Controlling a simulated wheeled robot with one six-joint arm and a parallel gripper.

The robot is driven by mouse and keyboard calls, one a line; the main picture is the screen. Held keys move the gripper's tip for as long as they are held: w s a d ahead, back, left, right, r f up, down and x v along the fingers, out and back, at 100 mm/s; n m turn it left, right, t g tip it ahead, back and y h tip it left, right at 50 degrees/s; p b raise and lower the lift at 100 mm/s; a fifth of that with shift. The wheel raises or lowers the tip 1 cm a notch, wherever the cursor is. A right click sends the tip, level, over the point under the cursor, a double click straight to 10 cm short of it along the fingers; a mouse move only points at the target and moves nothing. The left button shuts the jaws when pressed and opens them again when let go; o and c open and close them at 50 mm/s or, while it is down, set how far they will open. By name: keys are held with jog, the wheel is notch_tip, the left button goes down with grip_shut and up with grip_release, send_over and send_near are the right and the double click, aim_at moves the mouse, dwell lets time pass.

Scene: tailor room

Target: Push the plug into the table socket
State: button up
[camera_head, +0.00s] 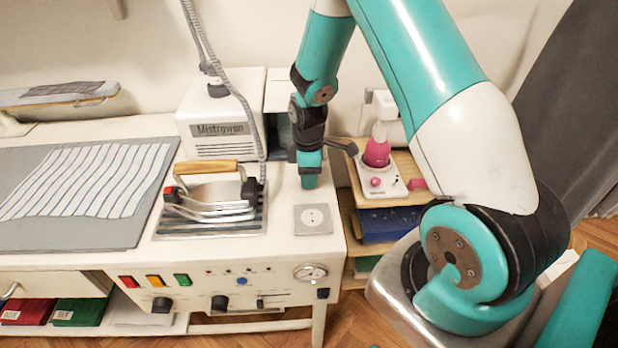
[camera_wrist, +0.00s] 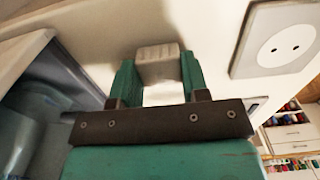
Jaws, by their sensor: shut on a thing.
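The table socket (camera_head: 314,219) is a square grey plate with a round white face and two holes, set flat in the ironing table's top near its right end. It also shows at the upper right of the wrist view (camera_wrist: 279,42). My gripper (camera_head: 310,181) points down just behind the socket, apart from it. In the wrist view my gripper (camera_wrist: 158,76) has its two teal fingers shut on a pale ribbed block, the plug (camera_wrist: 158,52). The plug's prongs are hidden, and the head view does not show the plug clearly.
An iron (camera_head: 213,200) stands on its rest left of the socket, its grey hose rising behind. A white steam box (camera_head: 222,105) stands at the back. A striped cloth (camera_head: 88,182) covers the table's left. A shelf with a pink-topped device (camera_head: 378,160) stands right of the table.

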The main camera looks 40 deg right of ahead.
jog(key=shift+r, duration=0.1)
notch_tip(320, 180, up, 20)
jog(key=b, duration=0.1)
dwell(0.4)
jog(key=a+f+m, duration=0.2)
jog(key=f+m, duration=0.1)
jog(key=f, duration=0.2)
jog(key=s+a+f+m, duration=0.1)
jog(key=a+f+m, duration=0.2)
jog(key=f, duration=0.3)
jog(key=s+a+f+m, duration=0.1)
jog(key=a+f+m, duration=0.1)
jog(key=f+m, duration=0.3)
jog(key=shift+a+f, duration=0.15)
jog(key=shift+a, duration=0.2)
